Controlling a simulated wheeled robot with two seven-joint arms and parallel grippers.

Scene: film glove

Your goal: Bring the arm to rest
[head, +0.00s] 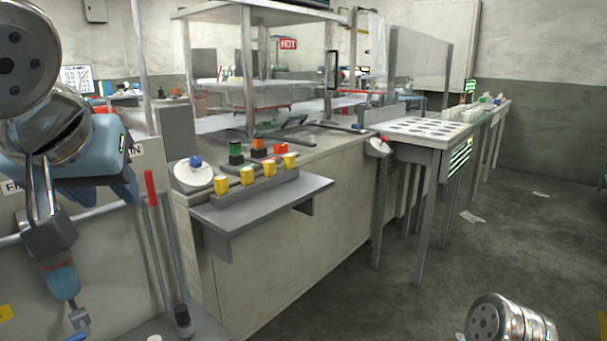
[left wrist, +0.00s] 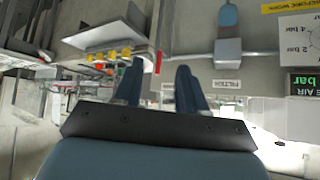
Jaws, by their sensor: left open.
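My left arm comes in at the left edge of the head view, with its silver joint links raised. Its gripper (head: 122,188), blue-grey, hangs in front of the pale panel at the left. In the left wrist view the two dark blue fingers (left wrist: 160,72) are apart with nothing between them. The gripper looks clear of the panel, but the exact distance is hard to tell. My right gripper is out of view; a silver link at the bottom right looks like part of my right arm.
A grey filter unit with a blue bowl (head: 62,282) is close below the gripper. A red-topped lever (head: 150,188) stands just right of it. A shelf (head: 265,205) with several yellow buttons juts from the machine. The floor (head: 400,290) at right is mostly clear.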

